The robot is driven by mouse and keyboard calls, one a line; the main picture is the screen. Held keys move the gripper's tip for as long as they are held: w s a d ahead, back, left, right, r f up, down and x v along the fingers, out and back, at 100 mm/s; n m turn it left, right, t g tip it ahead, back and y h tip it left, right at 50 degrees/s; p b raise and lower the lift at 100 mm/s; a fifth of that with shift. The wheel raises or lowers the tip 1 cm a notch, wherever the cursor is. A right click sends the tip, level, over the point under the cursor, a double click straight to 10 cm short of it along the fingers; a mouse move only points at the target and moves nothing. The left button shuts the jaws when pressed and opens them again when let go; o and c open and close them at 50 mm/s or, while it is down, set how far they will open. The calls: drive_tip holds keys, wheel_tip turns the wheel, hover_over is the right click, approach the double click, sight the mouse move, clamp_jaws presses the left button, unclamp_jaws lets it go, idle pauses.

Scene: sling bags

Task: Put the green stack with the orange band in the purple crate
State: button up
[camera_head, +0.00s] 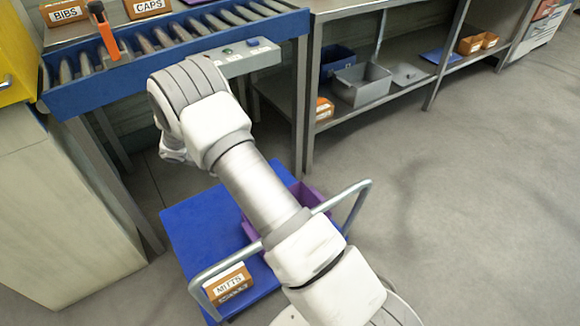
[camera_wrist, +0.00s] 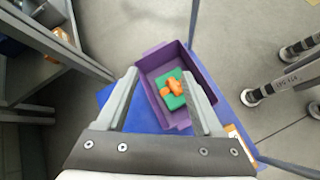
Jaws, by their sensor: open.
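The purple crate (camera_wrist: 147,62) stands on the blue cart deck; in the head view the crate (camera_head: 312,197) shows only in part behind my arm. The green stack (camera_wrist: 178,101) with its orange band (camera_wrist: 173,87) lies inside the crate, on its floor as far as I can tell. My gripper (camera_wrist: 160,74) is open and points down over the crate, its two fingers apart with the stack seen between them. Nothing is held between the fingers. The head view hides the stack and the fingers.
The blue cart (camera_head: 195,222) has a metal handle (camera_head: 358,200) and a MITTS box (camera_head: 230,284) at its near side. A blue-framed roller conveyor (camera_head: 85,88) with BIBS and CAPS boxes stands behind. A shelf with a grey bin (camera_head: 362,84) is back right. Floor at right is clear.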

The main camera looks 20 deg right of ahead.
drive_tip(key=s+d+r+m+t+y, duration=0.1)
drive_tip(key=s+r+m+y, duration=0.3)
drive_tip(key=r, duration=0.7)
drive_tip(key=s+d+r+m+y, duration=0.1)
drive_tip(key=s+r+m, duration=0.2)
drive_tip(key=s+r, duration=0.55)
drive_tip(key=s+a+r+m+t+y, duration=0.1)
drive_tip(key=s+r+m+t+y, duration=0.1)
drive_tip(key=s+r, duration=0.3)
drive_tip(key=s+a+r+m+t+y, duration=0.1)
drive_tip(key=s+r+m+t+y, duration=0.1)
drive_tip(key=s, duration=1)
wheel_tip(320, 180, up, 3)
drive_tip(key=shift+a+r+m+t+y, duration=0.15)
drive_tip(key=shift+m+t+y, duration=0.35)
drive_tip(key=shift+m, duration=0.5)
wheel_tip(320, 180, up, 26)
drive_tip(key=p, duration=2.6)
